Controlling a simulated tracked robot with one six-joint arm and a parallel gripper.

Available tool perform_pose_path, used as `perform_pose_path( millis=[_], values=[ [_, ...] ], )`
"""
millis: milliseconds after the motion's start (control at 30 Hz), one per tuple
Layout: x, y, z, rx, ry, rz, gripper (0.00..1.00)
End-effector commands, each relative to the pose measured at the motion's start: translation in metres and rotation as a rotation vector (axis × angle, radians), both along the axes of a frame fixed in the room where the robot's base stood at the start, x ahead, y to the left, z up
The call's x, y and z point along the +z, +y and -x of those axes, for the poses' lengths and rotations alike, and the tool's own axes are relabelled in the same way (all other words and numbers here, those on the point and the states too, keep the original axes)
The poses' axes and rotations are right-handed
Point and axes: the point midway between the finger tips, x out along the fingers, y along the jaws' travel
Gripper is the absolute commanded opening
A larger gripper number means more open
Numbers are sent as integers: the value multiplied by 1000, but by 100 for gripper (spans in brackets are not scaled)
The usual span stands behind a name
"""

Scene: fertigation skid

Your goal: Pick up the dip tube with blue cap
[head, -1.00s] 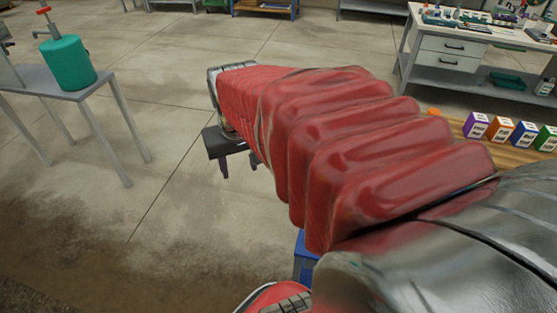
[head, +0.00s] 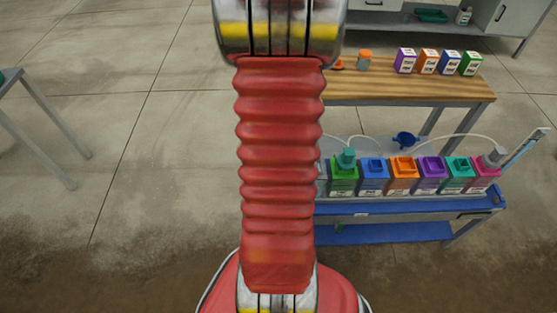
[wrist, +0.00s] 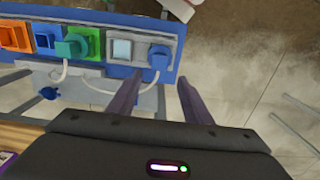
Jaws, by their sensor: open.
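A blue cap (wrist: 159,57), which looks like that of the dip tube, sits at the right end of the skid's row in the wrist view. The tube below it cannot be made out. My gripper (wrist: 160,78) is open and empty, its two dark fingers pointing toward the blue cap. The cap shows just past and between the fingertips; the gap in depth cannot be judged. In the head view my arm hides this end of the row, and the gripper is out of view.
The blue skid (head: 410,207) carries green, blue, orange, purple, teal and pink containers. A teal cap (head: 346,158) sits on the green one, with pale hoses nearby. A blue funnel-like piece (head: 405,139) is behind. A wooden bench (head: 410,88) holds several small boxes.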

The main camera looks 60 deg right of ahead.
Motion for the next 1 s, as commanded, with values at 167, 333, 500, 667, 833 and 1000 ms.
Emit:
perform_pose_path(
  millis=[167, 333, 500, 667, 833, 1000],
  values=[
    [0, -1, 1, -2, 0, 0, 45],
    [-1, -1, 0, -1, 0, -1, 45],
    [-14, 0, 0, -1, 2, -4, 45],
    [-37, 0, 0, -1, 2, -4, 45],
    [-63, 1, 0, 0, 2, -4, 45],
    [-82, 0, 0, -1, 1, -2, 45]
  ],
)
